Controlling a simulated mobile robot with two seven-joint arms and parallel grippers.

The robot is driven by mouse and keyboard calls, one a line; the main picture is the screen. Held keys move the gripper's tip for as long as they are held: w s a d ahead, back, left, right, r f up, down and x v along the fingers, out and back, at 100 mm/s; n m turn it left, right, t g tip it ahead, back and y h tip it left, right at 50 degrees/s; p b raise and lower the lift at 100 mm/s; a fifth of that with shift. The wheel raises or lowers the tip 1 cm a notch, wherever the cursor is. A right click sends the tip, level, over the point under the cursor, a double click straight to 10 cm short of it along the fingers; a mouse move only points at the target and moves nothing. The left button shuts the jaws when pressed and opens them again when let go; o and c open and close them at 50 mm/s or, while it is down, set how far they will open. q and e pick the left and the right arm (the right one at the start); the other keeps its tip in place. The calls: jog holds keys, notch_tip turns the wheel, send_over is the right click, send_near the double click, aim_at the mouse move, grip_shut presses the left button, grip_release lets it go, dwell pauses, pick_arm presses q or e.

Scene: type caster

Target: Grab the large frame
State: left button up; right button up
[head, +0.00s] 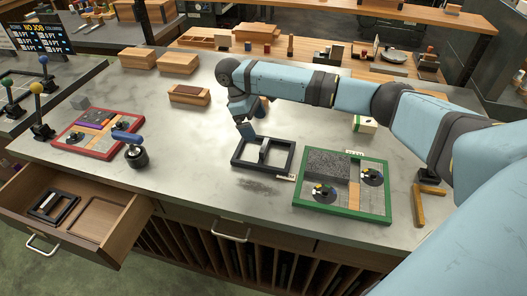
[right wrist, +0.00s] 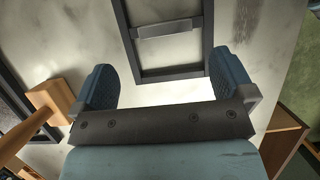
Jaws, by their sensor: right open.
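The large frame (head: 236,155) is a black rectangular frame lying flat on the grey stone worktop, with a grey bar across its middle. In the right wrist view the frame (right wrist: 172,74) has its near rail between my two blue fingers, and the grey bar lies further ahead. My right gripper (head: 246,130) is open and empty at the frame's far left part, seemingly just above it; the exact gap is unclear. Its fingers (right wrist: 161,62) stand wide apart in the right wrist view. A smaller black frame (head: 38,208) lies in the open drawer. My left gripper is not in view.
A green-rimmed tray (head: 299,199) stands close right of the frame. A red-rimmed tray (head: 63,147) and a blue-handled tool (head: 136,156) are to the left. Wooden boxes (head: 139,58) stand at the back. The open drawer (head: 111,245) juts out at front left.

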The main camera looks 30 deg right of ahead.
aim_at(264, 145)
jog(key=shift+x, duration=1.1)
jog(key=shift+s+f, duration=0.2)
jog(key=shift+f, duration=0.4)
jog(key=x, duration=0.3)
jog(key=shift+s+f+p, duration=0.2)
jog(key=shift+s+p, duration=0.15)
jog(key=shift+s+d+f, duration=0.1)
jog(key=shift+f, duration=0.35)
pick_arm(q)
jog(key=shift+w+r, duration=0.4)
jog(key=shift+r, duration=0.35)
pick_arm(e)
jog(key=c, duration=1.8)
jog(key=shift+r, duration=0.15)
grip_shut()
jog(key=shift+r, duration=0.1)
